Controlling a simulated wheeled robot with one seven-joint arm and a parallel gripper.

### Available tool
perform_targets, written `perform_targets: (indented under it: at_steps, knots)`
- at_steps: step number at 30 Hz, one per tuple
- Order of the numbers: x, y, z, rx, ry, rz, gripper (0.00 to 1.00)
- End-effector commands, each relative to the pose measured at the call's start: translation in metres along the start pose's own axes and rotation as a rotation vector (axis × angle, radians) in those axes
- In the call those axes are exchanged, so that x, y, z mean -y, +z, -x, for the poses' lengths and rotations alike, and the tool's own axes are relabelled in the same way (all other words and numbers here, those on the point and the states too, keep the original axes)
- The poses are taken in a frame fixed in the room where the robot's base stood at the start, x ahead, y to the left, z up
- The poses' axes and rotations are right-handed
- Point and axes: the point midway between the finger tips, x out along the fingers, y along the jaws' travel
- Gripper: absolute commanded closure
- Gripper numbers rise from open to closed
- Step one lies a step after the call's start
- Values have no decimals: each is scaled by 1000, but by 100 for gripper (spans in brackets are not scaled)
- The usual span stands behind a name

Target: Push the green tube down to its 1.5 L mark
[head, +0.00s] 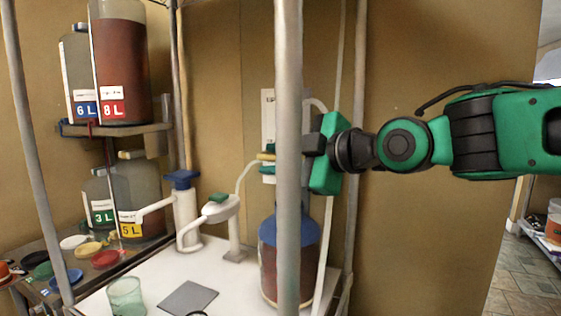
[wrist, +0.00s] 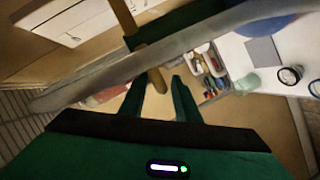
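My gripper (head: 268,159) is at a white wall fixture (head: 268,105), partly hidden by the grey post. Its two green fingers are apart, one above and one below a yellow-wooden handle (head: 264,157). In the wrist view my gripper (wrist: 162,84) is open, and the handle (wrist: 155,78) shows between or just beyond the fingertips; I cannot tell whether they touch it. A white pump with a green top (head: 219,198) stands on the white counter, with a thin hose rising toward the handle. No tube that is clearly green and no 1.5 L mark can be made out.
The grey post (head: 288,60) stands in front of my gripper. A blue-topped jug of brown liquid (head: 268,260) stands below it. A grey mat (head: 188,298) lies on the counter.

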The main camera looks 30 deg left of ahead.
Motion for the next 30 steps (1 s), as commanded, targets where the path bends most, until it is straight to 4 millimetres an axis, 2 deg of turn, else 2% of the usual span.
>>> perform_targets:
  at_steps: [5,15,19,24,30]
  knots:
    - [-1,1,12,1,1,0,71]
    - [-1,2,74,3,3,0,71]
    - [-1,2,92,2,1,0,71]
    - [-1,2,106,0,1,0,71]
    - [0,2,108,-1,-1,-1,71]
